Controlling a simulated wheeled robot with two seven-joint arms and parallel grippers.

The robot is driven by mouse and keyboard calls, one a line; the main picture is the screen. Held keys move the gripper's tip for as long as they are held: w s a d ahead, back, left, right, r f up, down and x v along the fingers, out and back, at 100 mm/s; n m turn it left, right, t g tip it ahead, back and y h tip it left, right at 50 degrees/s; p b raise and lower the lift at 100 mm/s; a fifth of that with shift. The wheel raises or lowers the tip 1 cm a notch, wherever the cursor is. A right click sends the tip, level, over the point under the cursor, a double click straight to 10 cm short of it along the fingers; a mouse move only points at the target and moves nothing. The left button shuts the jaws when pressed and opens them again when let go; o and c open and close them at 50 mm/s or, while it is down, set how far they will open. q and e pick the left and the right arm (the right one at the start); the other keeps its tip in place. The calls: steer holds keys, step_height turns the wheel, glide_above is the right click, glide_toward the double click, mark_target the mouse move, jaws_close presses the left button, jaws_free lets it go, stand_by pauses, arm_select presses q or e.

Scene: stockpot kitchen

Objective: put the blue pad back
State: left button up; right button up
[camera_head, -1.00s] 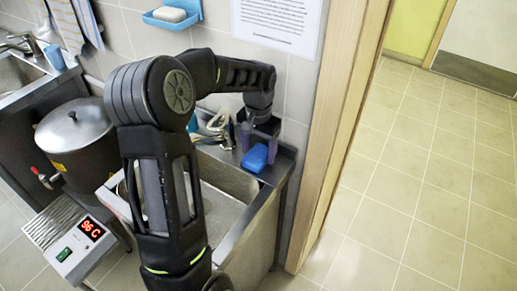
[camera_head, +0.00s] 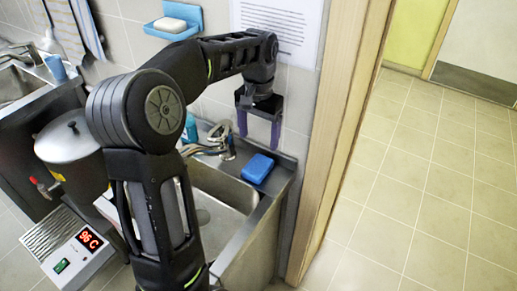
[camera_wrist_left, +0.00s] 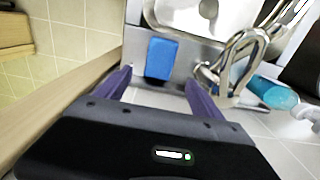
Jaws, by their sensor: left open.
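The blue pad (camera_head: 257,168) lies flat on the steel ledge at the right corner of the sink. In the left wrist view the pad (camera_wrist_left: 161,59) lies beyond the fingertips, between their lines, touching neither finger. My left gripper (camera_head: 258,142) is open and empty above and behind the pad, its purple fingers pointing down. It also shows in the left wrist view (camera_wrist_left: 158,82). My right gripper is in neither view.
The tap (camera_head: 222,140) stands left of the pad, with a blue bottle (camera_head: 190,127) behind it. A wooden door frame (camera_head: 335,140) rises close on the right. A lidded pot (camera_head: 72,150) and a soap dish (camera_head: 173,22) are further left.

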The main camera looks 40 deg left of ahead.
arm_select(q)
step_height(320, 180, up, 2)
steer(key=shift+r, duration=0.1)
stand_by(0.9)
